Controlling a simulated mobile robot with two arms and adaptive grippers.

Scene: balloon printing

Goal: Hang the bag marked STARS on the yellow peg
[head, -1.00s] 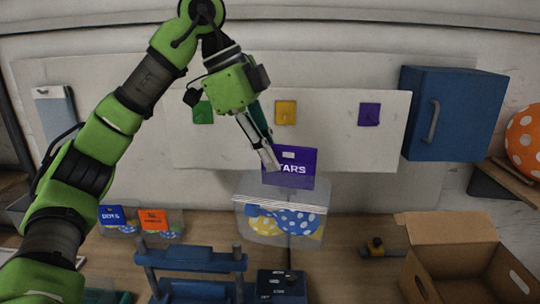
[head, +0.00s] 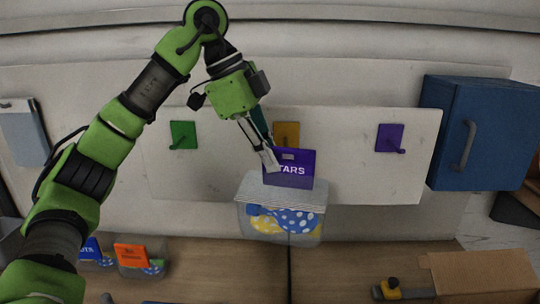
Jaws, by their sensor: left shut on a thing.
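The STARS bag (head: 285,222) is a clear bag with a purple header card (head: 290,178) and blue and yellow balloons inside. My left gripper (head: 271,160) is shut on the top left of its header card and holds the bag up in front of the white board. The yellow peg (head: 287,133) is on the board just above the card; its lower part is hidden behind the card and gripper. I cannot tell how far the bag is from the peg. My right gripper is not in view.
A green peg (head: 183,135) and a purple peg (head: 390,139) flank the yellow one. A blue cabinet (head: 480,133) is at the right. Bags with blue and orange cards (head: 131,257) stand on the table, and an open cardboard box (head: 485,275) is at lower right.

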